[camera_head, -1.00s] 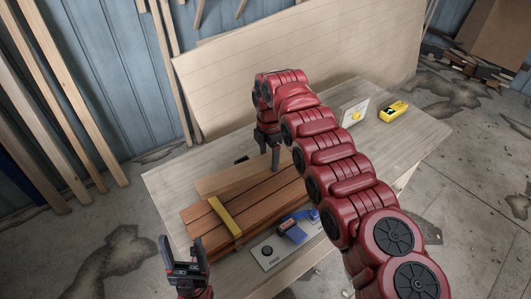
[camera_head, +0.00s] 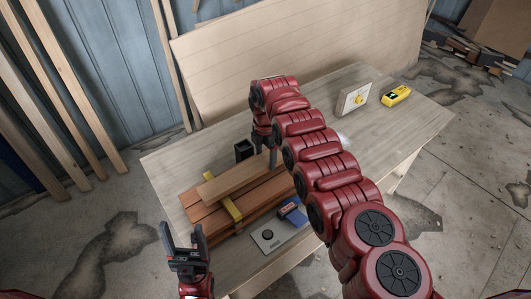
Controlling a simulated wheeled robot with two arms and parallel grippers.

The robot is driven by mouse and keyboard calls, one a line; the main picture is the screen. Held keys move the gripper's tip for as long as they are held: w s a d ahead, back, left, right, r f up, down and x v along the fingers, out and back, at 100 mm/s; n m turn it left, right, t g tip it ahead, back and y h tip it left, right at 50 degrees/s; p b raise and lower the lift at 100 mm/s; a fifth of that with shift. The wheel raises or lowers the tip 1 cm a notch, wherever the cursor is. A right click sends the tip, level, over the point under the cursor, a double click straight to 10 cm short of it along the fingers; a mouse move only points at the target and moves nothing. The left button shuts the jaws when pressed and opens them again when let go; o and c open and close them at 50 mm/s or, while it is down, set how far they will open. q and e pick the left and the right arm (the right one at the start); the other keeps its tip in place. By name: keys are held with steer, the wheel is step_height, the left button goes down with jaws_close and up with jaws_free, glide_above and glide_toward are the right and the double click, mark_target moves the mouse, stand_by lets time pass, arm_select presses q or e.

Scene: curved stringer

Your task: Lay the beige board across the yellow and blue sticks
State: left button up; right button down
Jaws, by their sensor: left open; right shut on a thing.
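The beige board (camera_head: 230,180) is a long light plank in my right gripper (camera_head: 268,158), which is shut on its right part. The board is over the reddish-brown planks, and its left part overlaps the yellow stick (camera_head: 231,208) in view; I cannot tell whether it touches. The yellow stick lies across the planks. A blue piece (camera_head: 294,210), perhaps the end of the blue stick, shows at the planks' right end; the rest is hidden by my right arm. My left gripper (camera_head: 184,238) is open and empty, in front of the planks' left end.
Reddish-brown planks (camera_head: 262,203) lie on the light workbench (camera_head: 165,165). A grey plate with a black knob (camera_head: 268,235) is at the front. A black block (camera_head: 243,150) stands behind the board. A yellow tool (camera_head: 396,96) and a pale block (camera_head: 353,98) are at the back right.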

steer(key=shift+f+b, duration=0.65)
steer(key=shift+f, duration=0.1)
stand_by(0.4)
jaws_free()
steer(key=shift+r, duration=0.1)
